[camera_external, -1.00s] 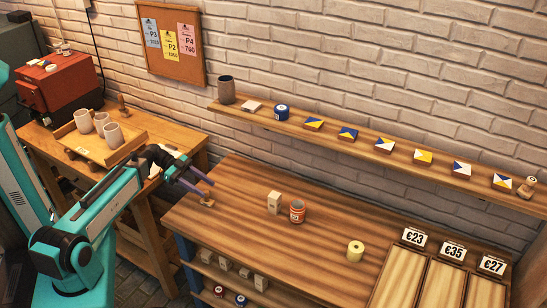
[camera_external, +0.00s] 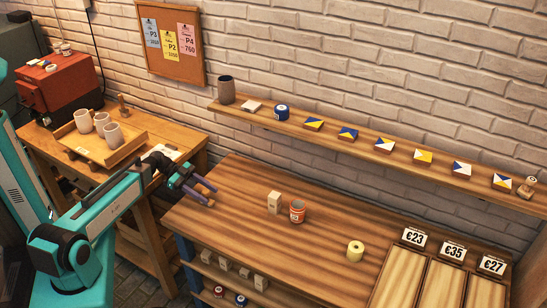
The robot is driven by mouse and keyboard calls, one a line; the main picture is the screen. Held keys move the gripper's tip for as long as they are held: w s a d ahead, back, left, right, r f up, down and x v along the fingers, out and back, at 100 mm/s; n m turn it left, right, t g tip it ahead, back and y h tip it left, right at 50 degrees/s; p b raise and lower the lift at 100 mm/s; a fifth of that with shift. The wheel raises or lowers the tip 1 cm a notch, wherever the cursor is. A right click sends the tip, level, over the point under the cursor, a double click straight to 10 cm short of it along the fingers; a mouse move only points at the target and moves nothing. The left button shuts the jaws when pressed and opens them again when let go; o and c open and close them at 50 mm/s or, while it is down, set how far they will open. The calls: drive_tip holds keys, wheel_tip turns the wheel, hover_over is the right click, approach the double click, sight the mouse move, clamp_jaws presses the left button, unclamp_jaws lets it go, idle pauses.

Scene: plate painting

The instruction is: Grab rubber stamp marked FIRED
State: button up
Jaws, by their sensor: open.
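My gripper (camera_external: 212,197) is open, with its two purple fingers low over the left end of the long wooden table (camera_external: 330,235). A small tan wooden item that showed by the fingertips a second ago is mostly or wholly hidden by them now. I cannot tell whether the fingers touch it. A wooden stamp with a round mark (camera_external: 526,187) stands at the right end of the wall shelf. Another wooden stamp-like piece (camera_external: 123,108) stands at the back of the left workbench. No lettering that reads FIRED can be made out on any of them.
A beige block (camera_external: 274,203) and an orange-labelled can (camera_external: 297,211) stand right of my gripper. A yellow roll (camera_external: 355,251) is further right, beside trays with price signs (camera_external: 413,237). A tray of cups (camera_external: 88,148) sits on the left bench.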

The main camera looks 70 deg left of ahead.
drive_tip(key=shift+p+x, duration=0.5)
drive_tip(key=shift+x, duration=1.45)
drive_tip(key=c, duration=1.1)
